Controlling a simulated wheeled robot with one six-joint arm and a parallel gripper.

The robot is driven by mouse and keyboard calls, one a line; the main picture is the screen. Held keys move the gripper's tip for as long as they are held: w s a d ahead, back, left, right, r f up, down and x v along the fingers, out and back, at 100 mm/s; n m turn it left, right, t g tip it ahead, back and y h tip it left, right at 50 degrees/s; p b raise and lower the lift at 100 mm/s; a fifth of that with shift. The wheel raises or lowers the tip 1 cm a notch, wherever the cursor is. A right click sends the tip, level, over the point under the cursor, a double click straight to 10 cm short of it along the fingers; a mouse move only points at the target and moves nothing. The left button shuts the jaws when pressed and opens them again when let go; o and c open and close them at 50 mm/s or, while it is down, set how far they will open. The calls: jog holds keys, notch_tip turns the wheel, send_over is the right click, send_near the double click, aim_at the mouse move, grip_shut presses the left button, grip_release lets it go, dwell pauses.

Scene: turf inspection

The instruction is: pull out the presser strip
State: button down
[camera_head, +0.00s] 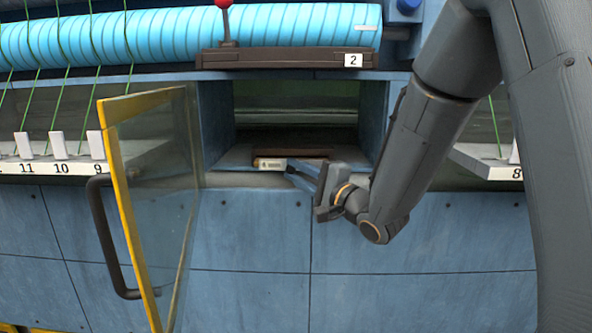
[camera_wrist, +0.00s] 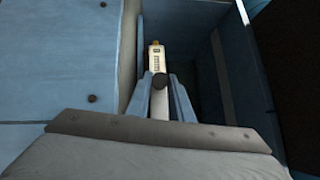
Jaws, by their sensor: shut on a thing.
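The presser strip shows a pale labelled piece (camera_head: 269,163) at the front lip of the open bay, with a dark brown bar (camera_head: 290,153) just behind it. I cannot tell how the two join. My gripper (camera_head: 292,168) reaches in from the right at the bay's mouth and is shut on the strip. In the wrist view the pale labelled piece (camera_wrist: 155,56) and a dark round knob (camera_wrist: 159,81) lie between the blue fingers of my gripper (camera_wrist: 160,92). The fingers hide part of the strip.
A yellow-framed glass door (camera_head: 118,200) with a dark handle (camera_head: 103,235) stands open on the left. A brown rail marked 2 (camera_head: 285,58) with a red-knobbed lever (camera_head: 226,20) crosses above the bay. Numbered ledges (camera_head: 60,169) flank it.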

jog(key=s+p, duration=0.2)
jog(key=s, duration=0.8)
jog(key=shift+a+p, duration=0.15)
jog(key=shift+p, duration=0.25)
dwell(0.6)
